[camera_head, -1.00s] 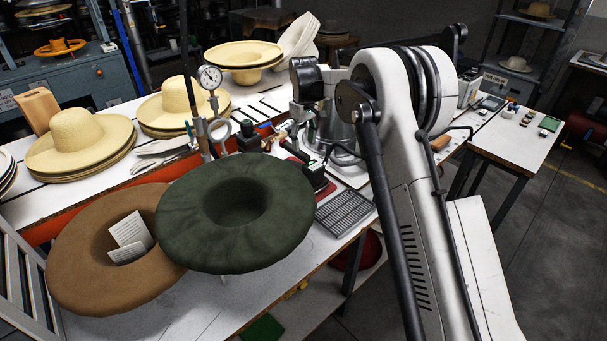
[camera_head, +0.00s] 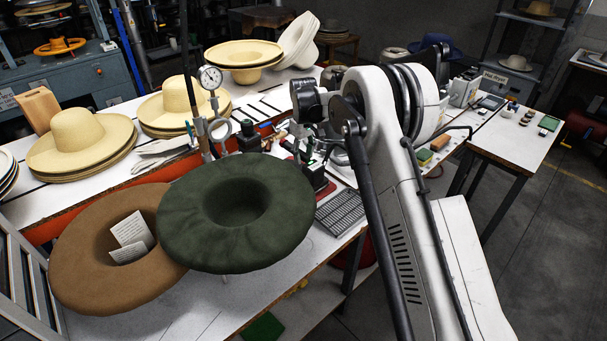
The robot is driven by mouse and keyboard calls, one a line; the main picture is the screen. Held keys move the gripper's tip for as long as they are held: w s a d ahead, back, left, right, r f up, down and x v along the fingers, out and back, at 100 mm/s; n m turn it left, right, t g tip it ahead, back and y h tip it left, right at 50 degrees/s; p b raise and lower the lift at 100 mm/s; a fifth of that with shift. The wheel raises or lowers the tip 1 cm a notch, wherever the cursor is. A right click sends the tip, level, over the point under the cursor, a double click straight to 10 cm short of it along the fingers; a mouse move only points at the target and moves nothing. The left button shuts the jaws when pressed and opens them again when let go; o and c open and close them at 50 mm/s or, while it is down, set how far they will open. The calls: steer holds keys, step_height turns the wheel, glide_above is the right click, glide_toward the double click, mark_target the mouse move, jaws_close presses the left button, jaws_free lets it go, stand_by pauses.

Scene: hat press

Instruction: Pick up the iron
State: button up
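No iron can be made out with certainty. A small dark block with a black upright part (camera_head: 316,178) stands on a red base near the middle of the table, close to my arm, and may be the iron. My white arm rises from the lower right and bends over at the dark elbow, covering part of the table behind it.
A green felt hat (camera_head: 190,222) and a brown hat (camera_head: 85,272) fill the near table. Straw hats (camera_head: 75,138) stand behind them. A dial gauge (camera_head: 211,78) stands upright between. A grey grate (camera_head: 340,212) lies beside the dark block. A side table (camera_head: 515,140) is at right.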

jaws_close()
steer(key=shift+r, duration=0.15)
